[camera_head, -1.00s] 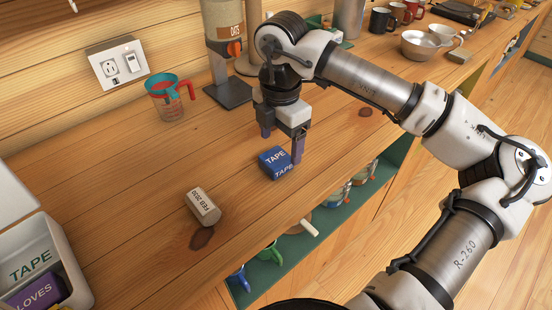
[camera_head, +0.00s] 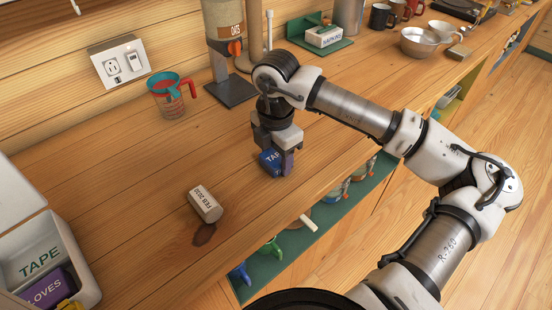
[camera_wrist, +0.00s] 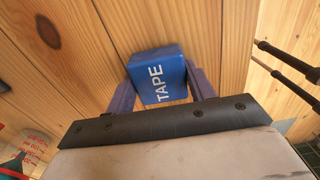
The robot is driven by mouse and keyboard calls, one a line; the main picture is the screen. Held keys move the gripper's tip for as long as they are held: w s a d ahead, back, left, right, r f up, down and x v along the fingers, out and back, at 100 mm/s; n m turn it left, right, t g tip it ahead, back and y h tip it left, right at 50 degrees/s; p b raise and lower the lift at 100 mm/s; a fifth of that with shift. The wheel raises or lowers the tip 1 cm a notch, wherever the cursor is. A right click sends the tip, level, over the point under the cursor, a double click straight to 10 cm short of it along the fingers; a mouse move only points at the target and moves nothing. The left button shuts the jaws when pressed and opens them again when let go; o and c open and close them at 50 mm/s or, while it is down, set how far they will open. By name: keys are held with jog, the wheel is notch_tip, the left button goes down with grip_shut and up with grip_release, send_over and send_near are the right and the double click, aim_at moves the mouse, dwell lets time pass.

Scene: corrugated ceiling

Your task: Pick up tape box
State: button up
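The tape box (camera_head: 269,160) is a small blue block with white "TAPE" lettering. It is on or just above the wooden counter; I cannot tell which. My gripper (camera_head: 274,164) points down over it, with one purple finger on each side. In the wrist view the tape box (camera_wrist: 157,76) lies between the fingertips of my gripper (camera_wrist: 158,75). Both tips are at or very near its sides, and whether they press on it is not clear. In the head view the fingers hide part of the box.
A white cylinder marked "FEB 2030" (camera_head: 206,204) lies left of my gripper. A measuring cup (camera_head: 168,97) and an oats dispenser (camera_head: 224,50) stand behind. An open white bin (camera_head: 62,246) labelled "TAPE" is at lower left, with a purple gloves box (camera_head: 46,288).

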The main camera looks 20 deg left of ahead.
aim_at(276, 156)
jog(key=c, duration=0.5)
jog(key=shift+o, duration=0.2)
jog(key=shift+r, duration=0.1)
notch_tip(276, 156, up, 10)
jog(key=shift+f+b, duration=0.15)
jog(key=shift+b, duration=0.95)
